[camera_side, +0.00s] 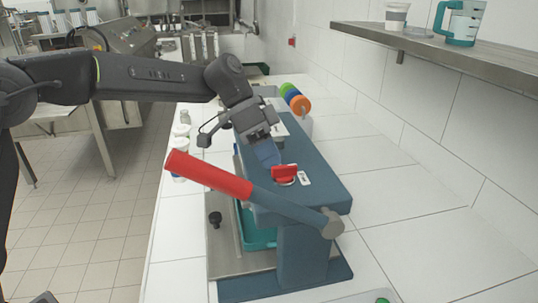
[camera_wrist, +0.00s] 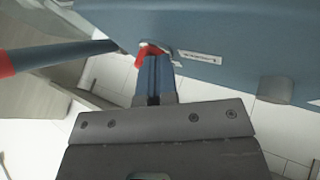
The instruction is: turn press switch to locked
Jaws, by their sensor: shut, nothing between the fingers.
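The press switch (camera_side: 285,174) is a red knob on the top of the blue press (camera_side: 318,187), beside a small white label (camera_side: 304,178). It also shows in the wrist view (camera_wrist: 149,51), partly hidden behind my fingertips. My gripper (camera_side: 268,155) is shut and empty, its blue fingers pointing down at the knob. In the wrist view the fingertips (camera_wrist: 154,62) are right at the red knob; I cannot tell whether they touch it. I cannot read which way the switch is set.
The press's lever with a red grip (camera_side: 208,174) slopes across the front left of the press. Colored round lids (camera_side: 295,98) stand behind it. A shelf (camera_side: 450,55) with a cup and a jug runs along the right wall.

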